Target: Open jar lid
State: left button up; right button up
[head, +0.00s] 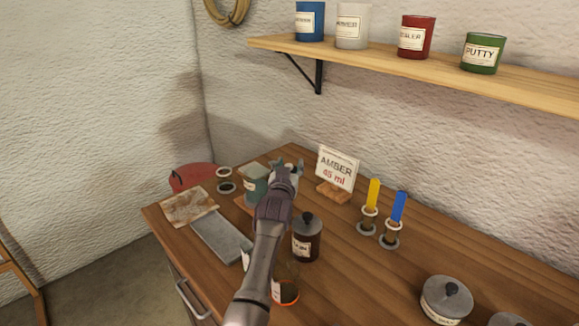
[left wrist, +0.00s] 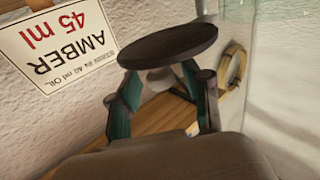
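A dark round lid (left wrist: 167,43) with a pale knob (left wrist: 160,78) shows between the teal fingers of my left gripper (left wrist: 160,88) in the left wrist view. The fingers close in on the knob from both sides, and no jar shows against the lid. In the head view my left gripper (head: 287,168) is over the back of the table, beside a teal jar (head: 255,184) with a label; its top is partly hidden. A brown jar (head: 306,245) with its knobbed lid on stands right of my arm. My right gripper is out of view.
An AMBER 45 ml sign (head: 337,167) stands behind the gripper; yellow (head: 374,193) and blue (head: 398,207) strips stand in rings at right. A grey slab (head: 221,237) and a stained sheet (head: 189,205) lie left. An orange-rimmed vessel (head: 286,293) is near my forearm. A lidded jar (head: 447,302) is front right.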

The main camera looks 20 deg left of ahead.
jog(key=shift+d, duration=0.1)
pick_arm(q)
jog(key=shift+a, duration=0.1)
jog(key=s+d, duration=0.1)
jog(key=s, duration=0.6)
jog(key=shift+s+d, duration=0.2)
